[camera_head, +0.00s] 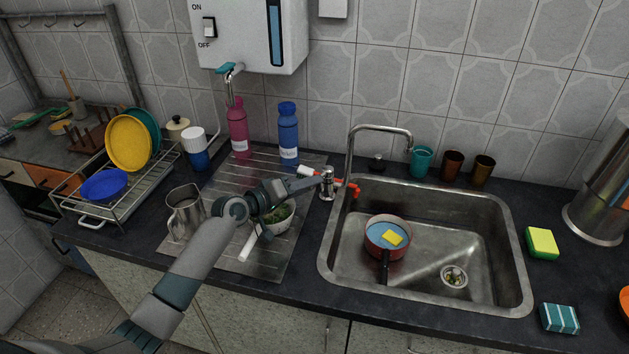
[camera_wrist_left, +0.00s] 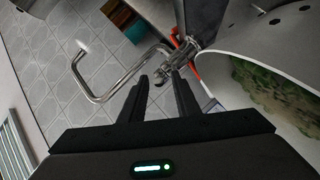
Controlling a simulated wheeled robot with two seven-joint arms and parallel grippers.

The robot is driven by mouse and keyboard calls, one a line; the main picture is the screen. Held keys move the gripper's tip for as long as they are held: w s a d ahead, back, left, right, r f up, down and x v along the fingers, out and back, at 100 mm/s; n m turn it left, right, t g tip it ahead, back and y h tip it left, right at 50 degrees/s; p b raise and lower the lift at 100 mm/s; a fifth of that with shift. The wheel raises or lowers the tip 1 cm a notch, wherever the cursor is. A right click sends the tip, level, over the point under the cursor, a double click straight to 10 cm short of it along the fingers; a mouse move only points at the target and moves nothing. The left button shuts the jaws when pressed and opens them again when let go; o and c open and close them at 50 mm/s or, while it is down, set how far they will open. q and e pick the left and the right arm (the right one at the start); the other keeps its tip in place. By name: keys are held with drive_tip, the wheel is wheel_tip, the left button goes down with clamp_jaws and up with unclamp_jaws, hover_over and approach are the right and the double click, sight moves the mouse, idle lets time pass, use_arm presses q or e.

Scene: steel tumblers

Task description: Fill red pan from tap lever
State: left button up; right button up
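The red pan (camera_head: 373,242) sits in the left part of the sink basin, its black handle (camera_head: 384,270) toward the front. Its inside looks blue, and a yellow block (camera_head: 392,238) lies in it; I cannot tell whether it holds water. The chrome tap (camera_head: 380,128) arches over the basin, with red lever parts (camera_head: 353,188) at its base. My left gripper (camera_head: 312,183) is at the tap's base, left of the sink. In the left wrist view its fingers (camera_wrist_left: 160,84) are apart, with the tap's metal body (camera_wrist_left: 182,55) just beyond the tips. Contact is unclear. My right gripper is not in view.
A bowl of greens (camera_head: 280,218) sits under my left arm, with a metal pitcher (camera_head: 186,212) to its left. Pink (camera_head: 238,130) and blue (camera_head: 288,132) bottles stand behind. Several cups line the back of the sink. Sponges (camera_head: 542,243) lie to its right.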

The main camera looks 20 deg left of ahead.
use_arm(q)
drive_tip(key=shift+x, duration=0.95)
drive_tip(key=shift+w+d+f, duration=0.1)
drive_tip(key=shift+w, duration=0.2)
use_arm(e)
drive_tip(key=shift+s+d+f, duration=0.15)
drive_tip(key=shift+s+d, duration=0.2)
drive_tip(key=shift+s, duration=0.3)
use_arm(q)
clamp_jaws()
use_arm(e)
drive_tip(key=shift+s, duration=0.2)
